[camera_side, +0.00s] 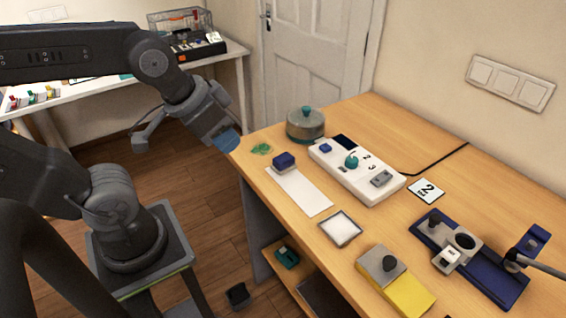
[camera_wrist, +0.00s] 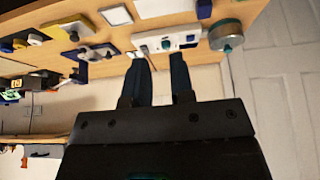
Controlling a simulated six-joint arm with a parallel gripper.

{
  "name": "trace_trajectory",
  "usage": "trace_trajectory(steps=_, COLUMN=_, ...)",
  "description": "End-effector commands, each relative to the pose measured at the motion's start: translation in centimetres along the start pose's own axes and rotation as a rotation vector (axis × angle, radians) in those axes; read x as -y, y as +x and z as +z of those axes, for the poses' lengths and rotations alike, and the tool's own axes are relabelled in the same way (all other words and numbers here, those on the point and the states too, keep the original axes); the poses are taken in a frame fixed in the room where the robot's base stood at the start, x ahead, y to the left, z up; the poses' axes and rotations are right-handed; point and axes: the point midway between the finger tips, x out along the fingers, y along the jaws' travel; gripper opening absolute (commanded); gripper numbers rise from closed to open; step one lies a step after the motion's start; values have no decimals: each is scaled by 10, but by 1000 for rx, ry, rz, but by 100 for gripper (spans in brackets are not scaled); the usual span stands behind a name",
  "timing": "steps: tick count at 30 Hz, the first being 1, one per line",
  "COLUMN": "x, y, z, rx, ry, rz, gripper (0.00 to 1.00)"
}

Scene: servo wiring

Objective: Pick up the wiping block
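A dark blue block (camera_side: 284,160) with a pale lower edge, which looks like the wiping block, sits at the far end of a white strip (camera_side: 303,192) on the wooden table. It appears as a small dark blue shape (camera_wrist: 204,9) at the top of the wrist view. My gripper (camera_side: 228,142) is in the air beyond the table's left edge, left of the block and apart from it. In the wrist view its two dark fingers (camera_wrist: 162,58) stand apart with nothing between them.
A lidded pot (camera_side: 306,124), a green item (camera_side: 261,149) and a white panel with controls (camera_side: 357,171) are near the block. A square tray (camera_side: 340,229), a yellow-and-grey block (camera_side: 395,280) and a blue fixture (camera_side: 470,262) are nearer the front.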

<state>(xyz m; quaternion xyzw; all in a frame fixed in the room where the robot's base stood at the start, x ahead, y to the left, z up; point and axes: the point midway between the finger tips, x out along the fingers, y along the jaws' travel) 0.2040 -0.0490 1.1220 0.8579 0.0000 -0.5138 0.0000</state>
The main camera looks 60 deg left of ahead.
Motion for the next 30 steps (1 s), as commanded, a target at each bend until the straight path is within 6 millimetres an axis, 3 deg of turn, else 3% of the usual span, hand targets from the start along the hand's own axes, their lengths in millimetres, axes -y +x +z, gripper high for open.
trace_trajectory(steps=2, x=0, y=0, z=0, rx=0, ry=0, rz=0, gripper=30)
trace_trajectory(steps=19, x=0, y=0, z=0, rx=0, ry=0, rz=0, gripper=84)
trace_trajectory(steps=26, x=0, y=0, z=0, rx=1, ry=-3, rz=0, gripper=85)
trace_trajectory(steps=30, x=4, y=3, z=-12, rx=32, ry=-97, rz=-9, gripper=85)
